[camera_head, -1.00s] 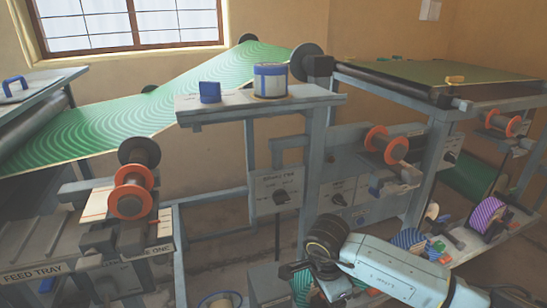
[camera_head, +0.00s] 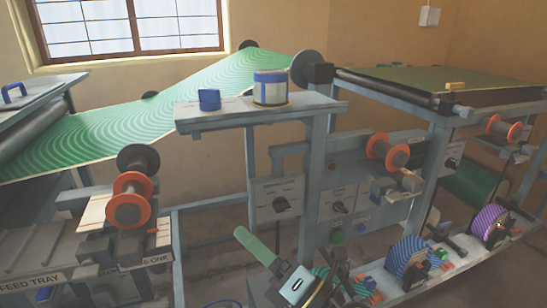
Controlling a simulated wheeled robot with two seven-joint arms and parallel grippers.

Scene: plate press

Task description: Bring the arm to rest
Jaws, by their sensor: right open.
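My right gripper (camera_head: 280,266) shows at the bottom centre, cut by the lower edge of the picture. A long green piece points up and left, with black parts and a grey slotted piece beside it. The gripper is open, and I see nothing held in it. The rest of my right arm is out of the picture. My left gripper is not in view.
Striped wheels (camera_head: 410,257) stand on the low rail at right. A shelf (camera_head: 225,117) holds a blue-banded can (camera_head: 270,88) and a blue block (camera_head: 209,100). A dial panel (camera_head: 278,197) stands behind the gripper. Floor shows at lower left centre.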

